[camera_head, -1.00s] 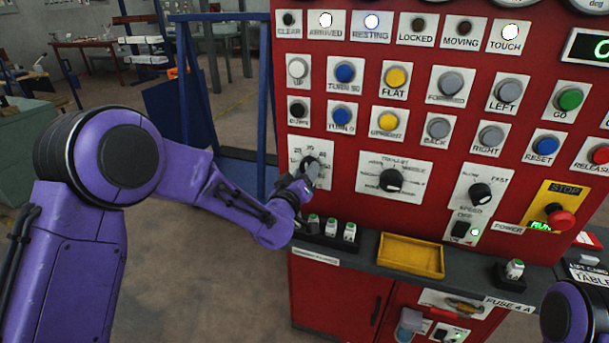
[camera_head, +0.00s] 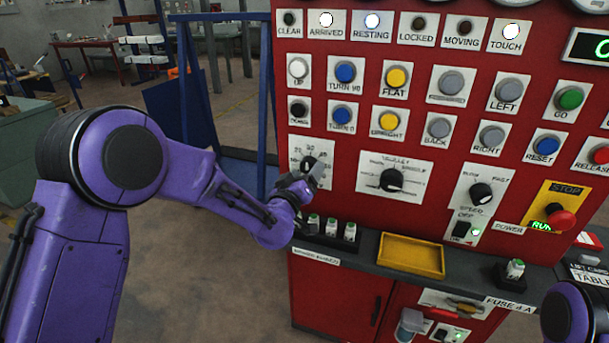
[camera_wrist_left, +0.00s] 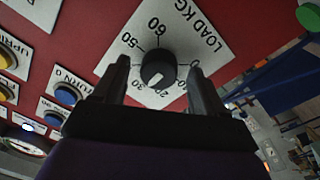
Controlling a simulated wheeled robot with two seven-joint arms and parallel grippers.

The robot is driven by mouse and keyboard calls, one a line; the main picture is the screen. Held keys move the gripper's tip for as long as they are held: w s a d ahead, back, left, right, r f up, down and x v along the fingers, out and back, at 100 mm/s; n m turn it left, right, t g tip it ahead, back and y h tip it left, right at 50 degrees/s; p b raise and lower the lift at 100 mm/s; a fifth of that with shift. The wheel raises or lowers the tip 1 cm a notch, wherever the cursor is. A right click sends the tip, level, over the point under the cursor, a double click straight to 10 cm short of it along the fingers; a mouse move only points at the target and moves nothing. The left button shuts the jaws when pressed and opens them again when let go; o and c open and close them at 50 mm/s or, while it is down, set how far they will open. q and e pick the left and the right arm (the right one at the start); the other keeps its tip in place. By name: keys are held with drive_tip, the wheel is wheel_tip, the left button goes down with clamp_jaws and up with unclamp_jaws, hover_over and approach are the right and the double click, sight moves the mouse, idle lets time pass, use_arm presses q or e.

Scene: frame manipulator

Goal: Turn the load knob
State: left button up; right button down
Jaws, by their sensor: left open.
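The load knob (camera_head: 307,162) is a black round dial on a white plate at the left of the red panel. In the left wrist view the load knob (camera_wrist_left: 158,68) sits between my fingers, under the LOAD KG lettering. Its white mark points to the lower left, around the 20 and 30 marks. My right gripper is out of view.
A second dial (camera_head: 392,180) is to the right, then a speed knob (camera_head: 481,193) and a red stop button (camera_head: 559,217). Several green-topped fuses (camera_head: 331,228) and a yellow tray (camera_head: 411,255) sit on the ledge below my gripper. A blue frame (camera_head: 266,110) stands left of the panel.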

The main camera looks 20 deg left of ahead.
use_arm(q)
drive_tip(key=s+b, duration=0.2)
drive_tip(key=s, duration=0.8)
drive_tip(key=shift+s+a+f, duration=0.15)
drive_tip(key=shift+s+a, duration=0.1)
drive_tip(key=shift+a, duration=0.1)
drive_tip(key=s+a+f+n+g+y, duration=0.1)
drive_tip(key=s+a+f+g, duration=0.2)
drive_tip(key=f, duration=0.5)
drive_tip(key=s+a+f+g+y, duration=0.1)
drive_tip(key=s+f+g, duration=0.1)
drive_tip(key=s+f, duration=0.5)
drive_tip(key=s+a+f+n+g+y, duration=0.1)
drive_tip(key=s+a+f+g+y, duration=0.15)
drive_tip(key=f, duration=0.75)
drive_tip(key=s+a+f+g, duration=0.1)
drive_tip(key=s+f+g, duration=0.3)
drive_tip(key=s+f, duration=0.3)
drive_tip(key=s+a+f+g, duration=0.2)
drive_tip(key=s+f, duration=0.5)
drive_tip(key=s, duration=0.8)
drive_tip(key=shift+s+a+m+g, duration=0.25)
drive_tip(key=shift+m+g, duration=0.15)
drive_tip(key=shift+g, duration=0.45)
drive_tip(key=shift+w, duration=0.1)
